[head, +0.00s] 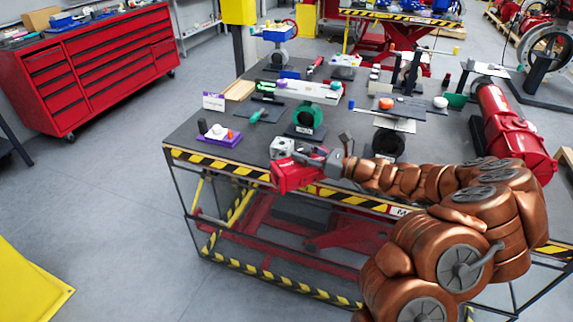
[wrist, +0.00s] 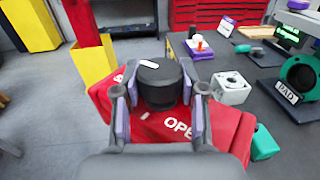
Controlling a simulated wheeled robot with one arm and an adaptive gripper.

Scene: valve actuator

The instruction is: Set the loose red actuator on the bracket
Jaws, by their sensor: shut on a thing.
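The loose red actuator (head: 291,177) hangs at the table's front edge in the head view. In the wrist view its red body (wrist: 178,127) shows part of the word "OPEN", and a black round cap (wrist: 160,82) stands on top. My gripper (wrist: 158,98) is shut on this cap, with a purple-padded finger on each side. In the head view my gripper (head: 326,161) is at the actuator's right. A pale block with a round hole (wrist: 232,88) stands on the table just beyond the actuator; it also shows in the head view (head: 281,147). I cannot tell which part is the bracket.
A green ring on a "PAD" base (wrist: 298,77) stands right of the pale block. A purple tray (head: 219,136) holds small parts. A blue-topped valve stand (head: 281,46) is at the table's back. A large red machine (head: 512,135) is at right.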

